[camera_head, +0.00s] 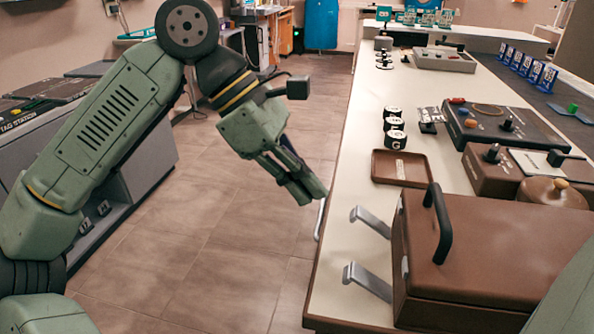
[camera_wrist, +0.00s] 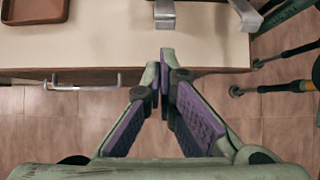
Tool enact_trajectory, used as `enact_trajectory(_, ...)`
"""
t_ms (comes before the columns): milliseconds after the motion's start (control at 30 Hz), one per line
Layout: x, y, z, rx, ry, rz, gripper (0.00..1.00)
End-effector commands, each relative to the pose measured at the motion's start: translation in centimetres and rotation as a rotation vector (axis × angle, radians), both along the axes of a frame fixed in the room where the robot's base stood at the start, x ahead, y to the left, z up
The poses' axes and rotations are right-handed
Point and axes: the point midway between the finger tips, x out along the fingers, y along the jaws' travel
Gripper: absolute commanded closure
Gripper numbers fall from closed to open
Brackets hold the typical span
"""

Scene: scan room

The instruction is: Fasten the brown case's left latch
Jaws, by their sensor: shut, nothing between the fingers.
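The brown case (camera_head: 490,245) stands closed on the near right of the counter in the head view, with a black handle on its lid. Two metal latches stick out from its side over the counter, swung away from the case. The farther latch (camera_head: 371,221) is the left one as seen facing that side; it shows in the wrist view (camera_wrist: 165,14). The nearer latch (camera_head: 367,281) also shows at the wrist view's top right (camera_wrist: 245,14). My gripper (camera_head: 308,192) is shut and empty, beyond the counter's edge and apart from both latches. Its fingertips (camera_wrist: 166,58) point toward the left latch.
A brown tray (camera_head: 402,168) lies on the counter (camera_head: 345,185) beyond the case. Black-and-white canisters (camera_head: 394,128) and control boxes (camera_head: 505,130) stand farther back. A metal bar handle (camera_wrist: 85,85) projects from the counter's front. The floor beside the counter is clear.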

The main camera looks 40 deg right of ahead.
Motion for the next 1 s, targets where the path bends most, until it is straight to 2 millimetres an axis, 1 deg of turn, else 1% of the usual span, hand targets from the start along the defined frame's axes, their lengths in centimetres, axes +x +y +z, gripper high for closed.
enact_trajectory(33,-0.5,-0.3,-0.9,0.002,0.0,-0.003,1.0)
enact_trajectory(200,-1.7,-1.3,-3.0,0.0,0.0,-0.003,1.0)
enact_trajectory(400,-2.4,-2.0,-4.3,0.001,-0.001,0.0,1.0)
enact_trajectory(833,-2.5,-2.1,-4.3,0.002,-0.004,0.0,1.0)
enact_trajectory(1000,-3.4,-2.1,-3.9,0.023,-0.029,-0.002,1.0)
